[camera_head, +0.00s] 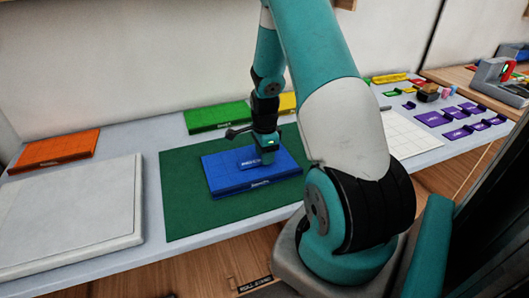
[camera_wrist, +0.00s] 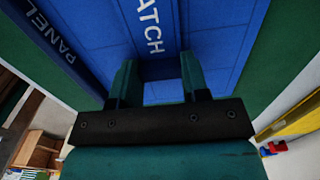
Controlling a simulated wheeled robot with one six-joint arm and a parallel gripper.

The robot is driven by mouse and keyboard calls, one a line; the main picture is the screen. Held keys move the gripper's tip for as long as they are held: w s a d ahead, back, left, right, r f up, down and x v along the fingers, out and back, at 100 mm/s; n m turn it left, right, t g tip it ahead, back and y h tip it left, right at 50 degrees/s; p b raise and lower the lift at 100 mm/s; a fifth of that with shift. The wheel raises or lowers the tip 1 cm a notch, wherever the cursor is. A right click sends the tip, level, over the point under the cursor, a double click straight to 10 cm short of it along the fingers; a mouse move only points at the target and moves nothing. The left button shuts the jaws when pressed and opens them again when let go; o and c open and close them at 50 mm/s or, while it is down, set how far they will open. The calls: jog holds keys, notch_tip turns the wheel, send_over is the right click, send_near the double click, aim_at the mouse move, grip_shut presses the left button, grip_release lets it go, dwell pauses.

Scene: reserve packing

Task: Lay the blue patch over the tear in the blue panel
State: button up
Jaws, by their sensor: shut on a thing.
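The blue panel (camera_head: 222,174) lies on a dark green mat (camera_head: 185,205), and its lettered edge (camera_wrist: 45,45) shows in the wrist view. My gripper (camera_head: 268,156) points down over the panel's right-middle part. It is shut on the blue patch (camera_head: 248,163), whose white lettering (camera_wrist: 151,30) shows just beyond my fingers (camera_wrist: 158,75). The patch is over the panel; I cannot tell whether it touches the panel. I see no tear in either view; patch and gripper hide part of the panel.
A large pale slab (camera_head: 75,215) lies to the left, with an orange panel (camera_head: 60,149) behind it. A green panel (camera_head: 217,117) and a yellow one (camera_head: 287,103) stand behind the mat. A white grid sheet (camera_head: 408,132) and purple pieces (camera_head: 462,115) lie right.

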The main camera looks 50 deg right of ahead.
jog(key=shift+f, duration=0.1)
jog(key=o, duration=0.9)
notch_tip(320, 180, up, 12)
jog(key=b, duration=0.2)
jog(key=w+a+r+n, duration=0.2)
jog(key=a+r+n, duration=0.3)
jog(key=a+n, duration=0.5)
jog(key=s+a+r+n+y, duration=0.1)
jog(key=s+a+r+n, duration=0.1)
jog(key=s+a+n, duration=0.3)
jog(key=s+a+r+n+y, duration=0.1)
jog(key=s+a+n, duration=0.5)
jog(key=a, duration=0.8)
jog(key=s+a+r+n+y, duration=0.2)
jog(key=s+a+r+n, duration=0.2)
jog(key=a+n, duration=0.5)
jog(key=shift+s+a+n, duration=0.25)
jog(key=shift+s+n, duration=0.55)
jog(key=shift+s, duration=0.3)
